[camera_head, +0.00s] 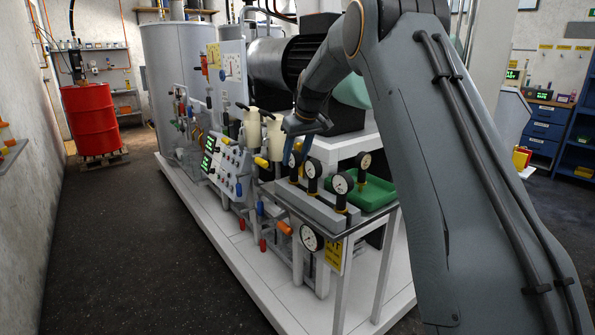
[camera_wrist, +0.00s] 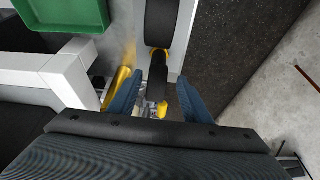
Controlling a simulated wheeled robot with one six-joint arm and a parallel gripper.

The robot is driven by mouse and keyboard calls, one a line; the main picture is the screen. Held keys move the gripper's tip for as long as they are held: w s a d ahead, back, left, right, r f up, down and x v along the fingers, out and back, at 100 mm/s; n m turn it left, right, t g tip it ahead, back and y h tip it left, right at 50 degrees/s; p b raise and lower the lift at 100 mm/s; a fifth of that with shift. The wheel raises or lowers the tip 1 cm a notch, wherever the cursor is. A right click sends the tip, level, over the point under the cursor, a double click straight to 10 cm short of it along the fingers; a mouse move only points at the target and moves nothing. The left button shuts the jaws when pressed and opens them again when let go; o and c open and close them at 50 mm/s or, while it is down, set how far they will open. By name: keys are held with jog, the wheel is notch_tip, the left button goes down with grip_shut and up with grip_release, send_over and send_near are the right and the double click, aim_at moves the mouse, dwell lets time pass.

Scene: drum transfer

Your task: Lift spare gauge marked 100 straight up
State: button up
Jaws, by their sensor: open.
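Several dark round gauges with white faces stand upright on brass stems in a grey rack (camera_head: 318,208) on the small bench. The rearmost gauge (camera_head: 294,161) is directly below and between the blue fingers of my gripper (camera_head: 297,147). In the wrist view, my gripper (camera_wrist: 160,77) is open, with one finger on each side of a dark gauge (camera_wrist: 159,74); contact cannot be told. Another gauge (camera_wrist: 159,22) stands in line beyond it. No dial number is readable, so I cannot tell which gauge is marked 100.
Control panels (camera_head: 227,165) and cream-topped valves (camera_head: 273,135) stand close behind the gripper. A large dial (camera_head: 311,238) hangs on the bench front.

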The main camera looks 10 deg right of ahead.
aim_at(292, 169)
jog(key=shift+w+p+x, duration=0.15)
jog(key=shift+p+x, duration=0.4)
jog(key=shift+x, duration=1.25)
jog(key=shift+w+p+x, duration=0.2)
jog(key=shift+p+x, duration=0.3)
jog(key=shift+x, duration=1.35)
jog(key=shift+d+r, duration=0.15)
grip_shut()
